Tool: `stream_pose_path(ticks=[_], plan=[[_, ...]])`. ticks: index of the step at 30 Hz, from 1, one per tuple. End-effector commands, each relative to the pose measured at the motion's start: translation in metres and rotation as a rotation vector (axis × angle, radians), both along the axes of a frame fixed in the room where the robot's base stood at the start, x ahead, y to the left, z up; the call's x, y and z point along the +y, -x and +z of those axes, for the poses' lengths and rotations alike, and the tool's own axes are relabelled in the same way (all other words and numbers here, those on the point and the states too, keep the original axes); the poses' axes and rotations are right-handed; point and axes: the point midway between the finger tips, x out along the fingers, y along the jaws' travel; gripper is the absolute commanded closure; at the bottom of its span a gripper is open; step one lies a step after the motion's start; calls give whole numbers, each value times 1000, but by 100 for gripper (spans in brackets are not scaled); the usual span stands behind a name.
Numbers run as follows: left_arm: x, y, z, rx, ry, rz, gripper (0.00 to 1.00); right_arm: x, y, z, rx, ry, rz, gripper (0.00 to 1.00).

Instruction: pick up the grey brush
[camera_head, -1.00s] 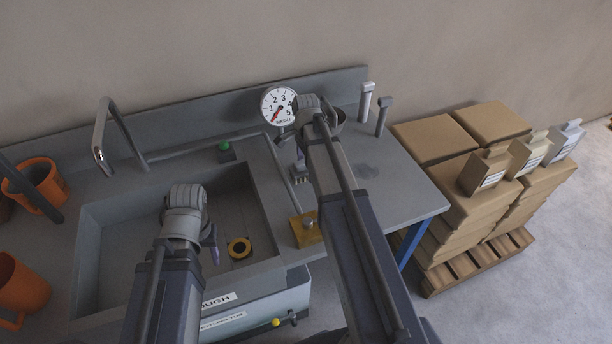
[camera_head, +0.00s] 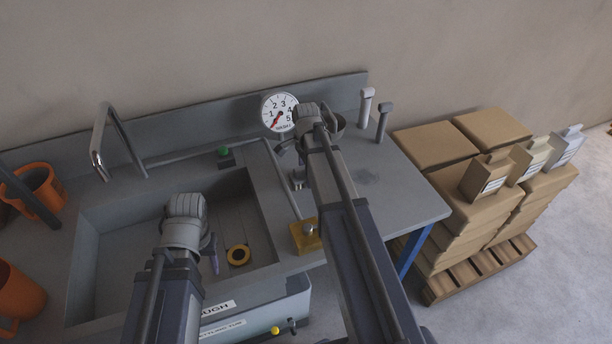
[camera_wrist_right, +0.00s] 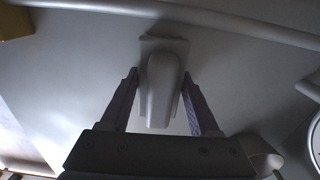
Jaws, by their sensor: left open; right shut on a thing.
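A grey object with a rounded handle and a flat wider end, which I take for the grey brush (camera_wrist_right: 162,88), sits between the two purple fingers of my right gripper (camera_wrist_right: 160,76) in the right wrist view. The gripper is shut on it; whether it touches the surface below I cannot tell. In the head view a small grey part (camera_head: 297,180) shows left of my right forearm, and the right fingers are mostly hidden. My left gripper (camera_head: 213,250) is open and empty over the sink basin, partly hidden by its wrist.
The sink (camera_head: 90,250) holds a yellow ring (camera_head: 238,255). A yellow block (camera_head: 304,236) stands right of the basin. A pressure gauge (camera_head: 279,111), tap (camera_head: 100,150) and two grey posts (camera_head: 383,120) stand behind. Orange mugs (camera_head: 20,295) are left, stacked boxes (camera_head: 450,190) right.

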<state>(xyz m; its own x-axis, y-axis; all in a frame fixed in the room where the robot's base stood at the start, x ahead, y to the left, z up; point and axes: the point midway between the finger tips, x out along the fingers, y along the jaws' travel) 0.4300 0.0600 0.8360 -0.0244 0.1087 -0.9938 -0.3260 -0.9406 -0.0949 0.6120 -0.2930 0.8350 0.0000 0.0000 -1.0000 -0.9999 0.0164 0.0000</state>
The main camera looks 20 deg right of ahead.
Motion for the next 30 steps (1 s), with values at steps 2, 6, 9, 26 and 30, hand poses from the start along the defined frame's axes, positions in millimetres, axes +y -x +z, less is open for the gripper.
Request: stream_pose_path(ticks=[2, 6, 9, 26, 30], plan=[[0, 0, 0, 0, 0, 0, 50, 0, 0, 0, 0, 0, 0, 82], [0, 0, 0, 0, 0, 0, 50, 0, 0, 0, 0, 0, 0, 98], [0, 0, 0, 0, 0, 0, 50, 0, 0, 0, 0, 0, 0, 98], [0, 0, 35, 0, 0, 0, 50, 0, 0, 35, 0, 0, 0, 98], [0, 0, 57, 0, 0, 0, 50, 0, 0, 57, 0, 0, 0, 98]])
